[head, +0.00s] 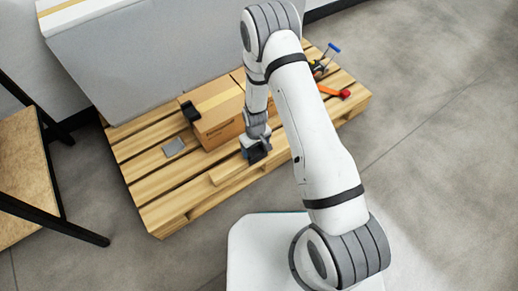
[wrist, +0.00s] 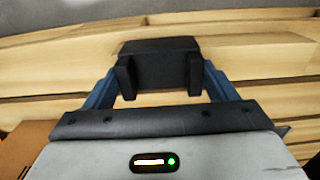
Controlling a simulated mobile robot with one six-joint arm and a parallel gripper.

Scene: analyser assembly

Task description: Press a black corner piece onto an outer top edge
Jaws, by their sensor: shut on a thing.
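My gripper (head: 257,153) hangs low over the front part of the wooden pallet, to the right of a cardboard box (head: 222,133). In the wrist view, my gripper (wrist: 159,78) is shut on a black corner piece (wrist: 158,58), with a finger on each side of it and pallet slats behind. Another black corner piece (head: 190,110) sits at the left top edge of the cardboard box. The held piece is hard to make out in the head view.
A brown table with a black frame (head: 20,150) stands at the left. Bare floor lies to the right.

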